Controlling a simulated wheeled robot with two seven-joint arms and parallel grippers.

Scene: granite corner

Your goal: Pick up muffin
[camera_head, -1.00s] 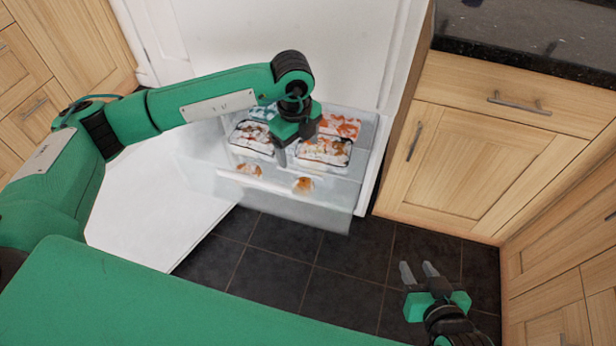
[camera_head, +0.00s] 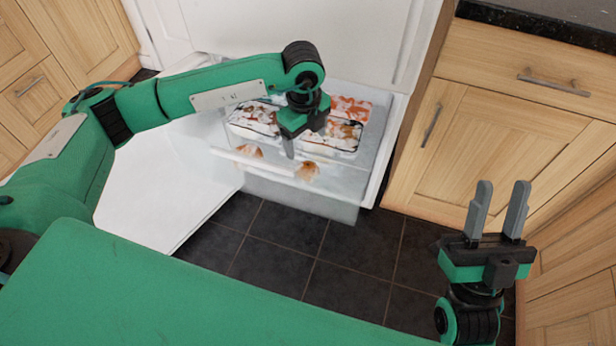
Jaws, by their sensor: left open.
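Two small orange-brown items that look like muffins lie near the front wall of the pulled-out drawer, one right of centre (camera_head: 307,171) and one further left (camera_head: 250,151). My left gripper (camera_head: 289,152) points down into the drawer, between the two and just left of the right one. It is open with nothing visible in it; its fingers overlap in this view, and I cannot tell whether it touches anything. My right gripper (camera_head: 501,190) is open and empty, fingers up, above the floor in front of the right cabinets.
The drawer (camera_head: 270,178) of the white fridge holds several packaged foods, such as a white-and-brown pack (camera_head: 253,120) and an orange pack (camera_head: 352,108), behind the small items. An open white door (camera_head: 165,190) is at left. A wooden cabinet (camera_head: 480,135) stands right.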

